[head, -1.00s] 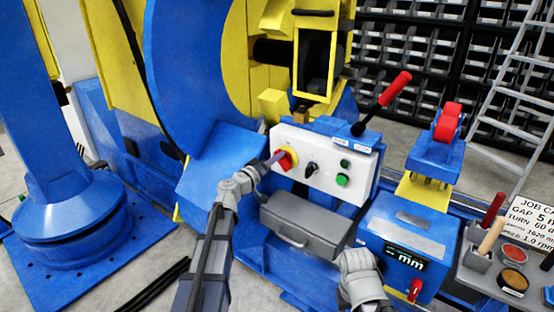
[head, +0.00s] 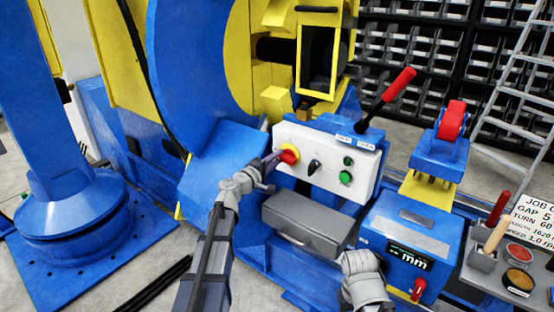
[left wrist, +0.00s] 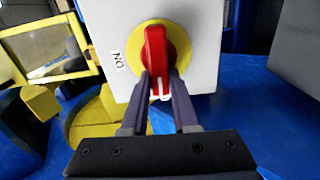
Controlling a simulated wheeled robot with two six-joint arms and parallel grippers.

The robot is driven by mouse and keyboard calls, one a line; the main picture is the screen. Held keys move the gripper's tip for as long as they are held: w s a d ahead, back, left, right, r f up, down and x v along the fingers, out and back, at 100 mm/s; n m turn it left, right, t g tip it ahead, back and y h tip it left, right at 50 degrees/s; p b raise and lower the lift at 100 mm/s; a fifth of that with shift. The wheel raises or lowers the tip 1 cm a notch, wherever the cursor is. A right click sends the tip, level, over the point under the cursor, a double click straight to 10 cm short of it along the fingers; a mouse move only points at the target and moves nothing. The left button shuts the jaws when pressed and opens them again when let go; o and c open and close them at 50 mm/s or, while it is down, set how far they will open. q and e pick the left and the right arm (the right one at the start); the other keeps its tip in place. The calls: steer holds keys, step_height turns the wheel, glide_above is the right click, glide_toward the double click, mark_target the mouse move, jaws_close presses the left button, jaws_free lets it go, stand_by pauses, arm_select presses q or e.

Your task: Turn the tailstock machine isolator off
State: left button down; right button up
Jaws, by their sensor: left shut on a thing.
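The tailstock machine isolator is a red rotary handle (head: 289,157) on a round yellow plate, at the left of a white control panel (head: 325,173). In the left wrist view the red handle (left wrist: 156,55) stands upright in the picture, its white-marked end down. An "ON" label (left wrist: 118,60) is left of the yellow plate (left wrist: 178,50). My left gripper (head: 278,158) is at the handle; in the left wrist view its fingertips (left wrist: 160,80) are shut on the handle's lower end. My right arm shows at the bottom, but its fingers do not.
The panel also carries a black selector (head: 314,167) and green buttons (head: 346,178). A black lever with a red grip (head: 398,85) rises behind it. A grey drawer box (head: 305,222) sits below, and a blue readout box (head: 405,235) stands right of it.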

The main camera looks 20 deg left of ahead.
arm_select(q)
steer(key=shift+f+n, duration=0.1)
steer(key=shift+n, duration=0.2)
stand_by(0.4)
steer(key=c, duration=0.7)
jaws_free()
steer(key=v, duration=0.8)
